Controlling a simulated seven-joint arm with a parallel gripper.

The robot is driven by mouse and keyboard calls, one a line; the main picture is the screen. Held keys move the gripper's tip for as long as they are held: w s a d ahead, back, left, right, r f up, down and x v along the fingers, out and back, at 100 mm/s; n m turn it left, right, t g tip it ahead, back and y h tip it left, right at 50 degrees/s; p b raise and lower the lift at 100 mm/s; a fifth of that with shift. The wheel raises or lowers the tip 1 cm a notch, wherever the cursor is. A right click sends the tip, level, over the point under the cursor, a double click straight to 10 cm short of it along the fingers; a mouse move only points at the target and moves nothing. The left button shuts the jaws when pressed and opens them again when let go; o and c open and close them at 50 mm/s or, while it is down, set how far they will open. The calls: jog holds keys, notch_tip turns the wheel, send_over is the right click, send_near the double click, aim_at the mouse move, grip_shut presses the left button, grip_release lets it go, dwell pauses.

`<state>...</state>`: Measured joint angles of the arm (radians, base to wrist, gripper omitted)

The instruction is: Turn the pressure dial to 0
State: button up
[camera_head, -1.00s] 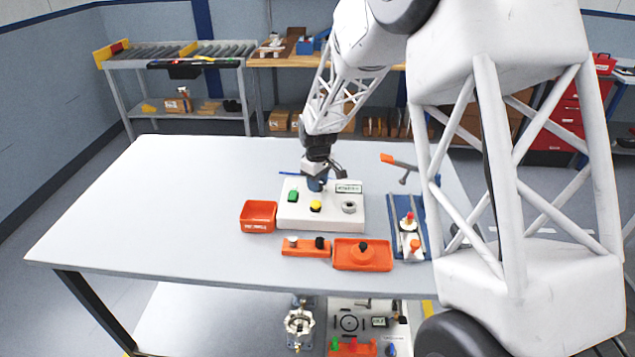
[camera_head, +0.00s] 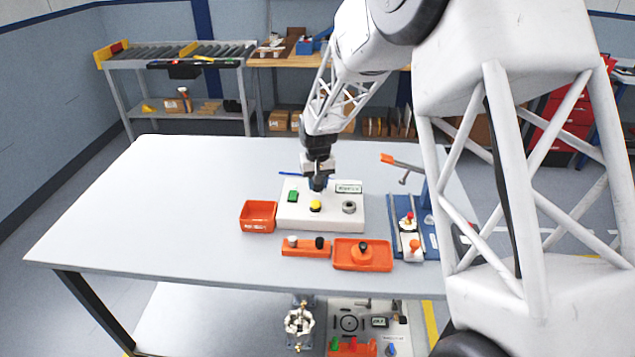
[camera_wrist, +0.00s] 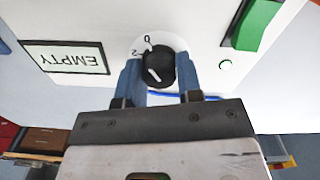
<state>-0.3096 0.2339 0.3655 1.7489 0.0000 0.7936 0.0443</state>
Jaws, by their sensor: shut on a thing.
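The pressure dial (camera_wrist: 158,62) is a round black knob with a white pointer line, on a white scale plate in the wrist view. The marks 0 and 2 show beside it, on its upper left. The pointer line is slanted; I cannot tell which mark it points to. My gripper (camera_wrist: 160,76) has its two blue fingers against opposite sides of the dial and is shut on it. In the head view my gripper (camera_head: 318,187) is at the back of the white housing (camera_head: 288,222) and hides the dial.
The housing also carries a display (camera_wrist: 66,57) reading EMPTY, a green switch (camera_wrist: 257,24), a yellow button (camera_head: 315,205) and a grey knob (camera_head: 349,207). An orange bin (camera_head: 257,217), orange trays and a blue fixture stand close by. The table's left side is clear.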

jog(key=shift+m, duration=0.3)
jog(key=o, duration=0.9)
jog(key=shift+r, duration=0.15)
jog(key=shift+r, duration=3.75)
